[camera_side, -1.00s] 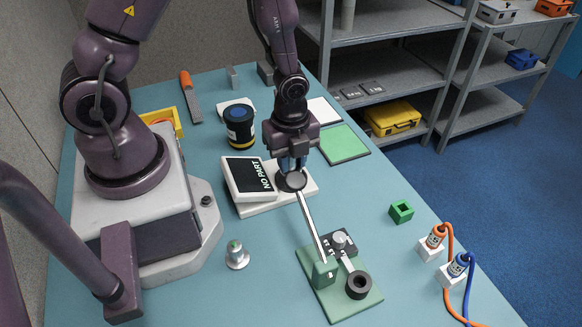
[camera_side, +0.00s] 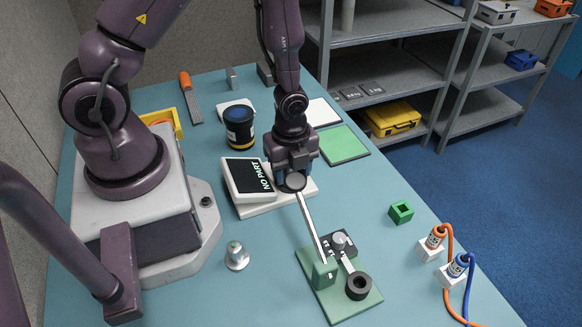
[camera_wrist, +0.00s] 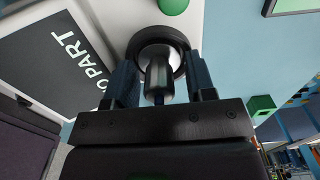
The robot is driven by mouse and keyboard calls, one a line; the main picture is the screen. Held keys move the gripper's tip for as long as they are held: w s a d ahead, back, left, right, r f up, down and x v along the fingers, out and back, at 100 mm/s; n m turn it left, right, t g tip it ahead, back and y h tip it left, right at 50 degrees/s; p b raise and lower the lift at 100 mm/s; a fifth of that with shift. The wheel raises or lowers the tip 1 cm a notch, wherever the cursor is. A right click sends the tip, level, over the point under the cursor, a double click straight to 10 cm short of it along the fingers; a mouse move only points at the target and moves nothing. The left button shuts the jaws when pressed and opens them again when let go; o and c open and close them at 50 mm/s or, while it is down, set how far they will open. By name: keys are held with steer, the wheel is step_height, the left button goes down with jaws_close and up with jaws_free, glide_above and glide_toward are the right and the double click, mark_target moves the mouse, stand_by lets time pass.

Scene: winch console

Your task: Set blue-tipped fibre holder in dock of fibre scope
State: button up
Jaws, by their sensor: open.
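The fibre scope (camera_side: 246,179) is a white unit with a dark screen reading "NO PART"; the screen (camera_wrist: 48,62) also shows at left in the wrist view. A black ring with a pale inside (camera_wrist: 178,42), apparently the dock, lies beside it. My gripper (camera_wrist: 160,85) is open over this ring, one finger on each side of a dark cylindrical piece (camera_wrist: 158,75). A gap shows at each finger. The piece overlaps the ring; I cannot tell how deep it sits. In the side view a grey disc partly hides my gripper (camera_side: 291,177).
The grey disc (camera_side: 293,182) tops a slanting rod from a green base (camera_side: 345,304). A green-topped silver cone (camera_side: 236,256) stands front left. A green hollow block (camera_side: 401,212) and white blocks with orange and blue cables (camera_side: 453,275) are at right. A dark jar (camera_side: 239,128) stands behind.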

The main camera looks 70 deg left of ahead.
steer(key=shift+s, duration=0.1)
step_height(320, 180, up, 24)
steer(key=s+n+t, duration=0.2)
steer(key=n+t, duration=0.1)
steer(key=n, duration=0.5)
steer(key=s+r+n+t, duration=0.2)
steer(key=s+r+n, duration=0.3)
steer(key=r+n, duration=0.3)
steer(key=shift+s+d+n+t, duration=0.3)
steer(key=shift+s+d+n, duration=0.1)
steer(key=shift+n, duration=0.6)
